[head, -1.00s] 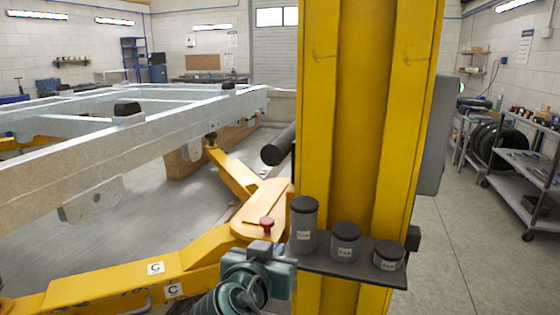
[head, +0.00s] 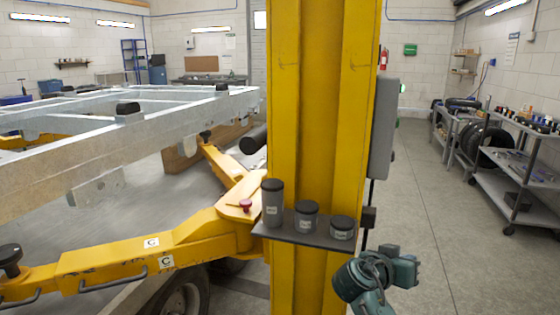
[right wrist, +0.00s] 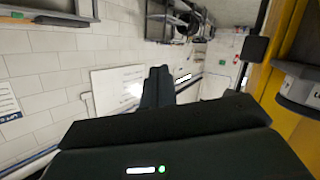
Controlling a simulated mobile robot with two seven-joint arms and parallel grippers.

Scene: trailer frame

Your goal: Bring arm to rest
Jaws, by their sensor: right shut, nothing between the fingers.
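My right gripper (right wrist: 158,72) shows in the right wrist view with its dark fingers together, shut and empty. It points across open air towards a white wall and a pale board, touching nothing that I can see. A teal part of my right arm (head: 375,278) shows low in the head view, just right of the yellow lift post's foot. The right fingers cannot be made out in the head view. My left gripper is in neither current view.
The yellow lift post (head: 318,110) stands close in front, with a dark shelf (head: 290,235) holding lidded grey canisters (head: 272,203). Yellow lift arms (head: 130,262) and the trailer frame (head: 150,145) fill the left. Grey trolleys (head: 515,180) stand right; the floor between is clear.

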